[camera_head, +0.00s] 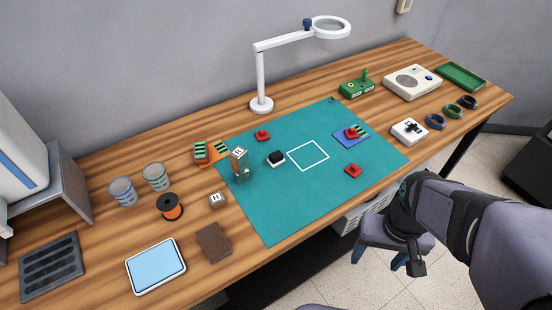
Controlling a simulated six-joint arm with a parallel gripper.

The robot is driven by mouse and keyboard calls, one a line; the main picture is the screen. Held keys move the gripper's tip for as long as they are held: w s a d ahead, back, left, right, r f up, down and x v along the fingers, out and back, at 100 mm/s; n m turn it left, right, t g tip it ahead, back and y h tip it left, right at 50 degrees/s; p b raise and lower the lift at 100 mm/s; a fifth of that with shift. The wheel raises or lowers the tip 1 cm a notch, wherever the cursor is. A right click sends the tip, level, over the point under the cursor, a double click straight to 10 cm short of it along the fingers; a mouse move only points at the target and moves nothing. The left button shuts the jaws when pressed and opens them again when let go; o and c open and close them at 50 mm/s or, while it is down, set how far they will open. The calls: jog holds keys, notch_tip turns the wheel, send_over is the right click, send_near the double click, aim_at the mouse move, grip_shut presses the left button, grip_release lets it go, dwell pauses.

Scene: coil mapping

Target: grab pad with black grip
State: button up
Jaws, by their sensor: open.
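A white block with a black cross-shaped top (408,131) stands right of the mat. Red pieces (353,170) lie on the mat, one on a blue plate (347,139). A clear holder with a wooden block (240,163) stands left of the pad. A white lamp (261,85) rises behind.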

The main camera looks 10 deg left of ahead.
jog(key=w+r+n+t+h, duration=0.1)
jog(key=w+t, duration=0.3)
jog(key=w, duration=0.7)
jog(key=n+t+y+b, duration=0.3)
jog(key=n+t+y, duration=0.2)
jog(key=n+y, duration=0.45)
send_over(278, 158)
jog(key=s+d, duration=0.4)
jog(key=m+y, duration=0.1)
jog(key=y, duration=0.1)
notch_tip(278, 158, down, 4)
jog(key=shift+r+h, duration=0.15)
jog(key=shift+h, duration=0.2)
jog(key=shift+s+f, duration=0.1)
jog(key=shift+f, duration=0.25)
jog(key=shift+d+p+x, duration=0.2)
jog(key=shift+p+x, duration=0.9)
jog(key=shift+x, duration=2.55)
